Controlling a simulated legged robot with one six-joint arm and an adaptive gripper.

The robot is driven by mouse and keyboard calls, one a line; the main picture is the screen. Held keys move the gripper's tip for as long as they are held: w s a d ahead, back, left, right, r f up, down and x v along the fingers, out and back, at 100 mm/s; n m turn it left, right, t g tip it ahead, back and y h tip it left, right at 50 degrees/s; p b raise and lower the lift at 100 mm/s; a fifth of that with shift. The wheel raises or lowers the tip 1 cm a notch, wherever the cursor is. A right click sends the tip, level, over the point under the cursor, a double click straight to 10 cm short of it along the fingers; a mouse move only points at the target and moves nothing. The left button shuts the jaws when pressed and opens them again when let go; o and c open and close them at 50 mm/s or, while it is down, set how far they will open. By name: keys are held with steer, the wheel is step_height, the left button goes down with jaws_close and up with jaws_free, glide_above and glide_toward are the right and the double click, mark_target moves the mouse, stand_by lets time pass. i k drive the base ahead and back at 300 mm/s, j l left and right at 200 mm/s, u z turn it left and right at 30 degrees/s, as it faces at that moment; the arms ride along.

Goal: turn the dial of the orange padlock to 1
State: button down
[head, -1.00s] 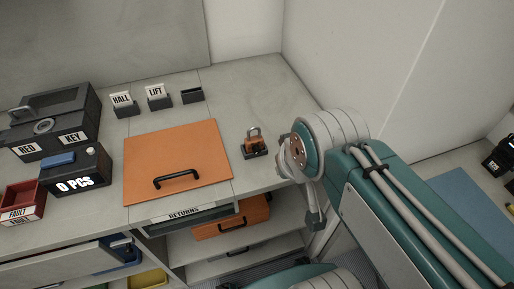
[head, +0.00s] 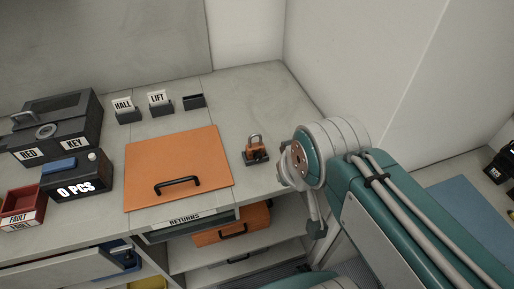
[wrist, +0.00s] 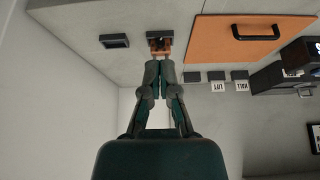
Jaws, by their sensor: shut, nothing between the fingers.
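The orange padlock (head: 257,155) stands on a small dark base on the grey counter, to the right of the orange panel, with its grey shackle up. In the wrist view, the padlock (wrist: 158,53) shows just beyond my fingertips, partly covered by them. My gripper (wrist: 160,64) is shut and empty, its fingertips together and lined up with the padlock. I cannot tell whether they touch it. The dial and its numbers are too small to read. In the head view, my arm stands right of the padlock and my fingers cannot be made out.
The orange panel (head: 180,150) with a black handle lies left of the padlock. HALL (head: 125,110) and LIFT (head: 160,103) holders stand behind it. A dark tray (wrist: 114,41) lies beside the padlock in the wrist view. The wall (head: 390,80) is close on the right.

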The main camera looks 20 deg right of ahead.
mark_target(257, 155)
steer(key=k+j, duration=0.3)
steer(key=j, duration=0.15)
steer(key=k+j, duration=0.3)
steer(key=j, duration=0.2)
steer(key=i+z, duration=0.05)
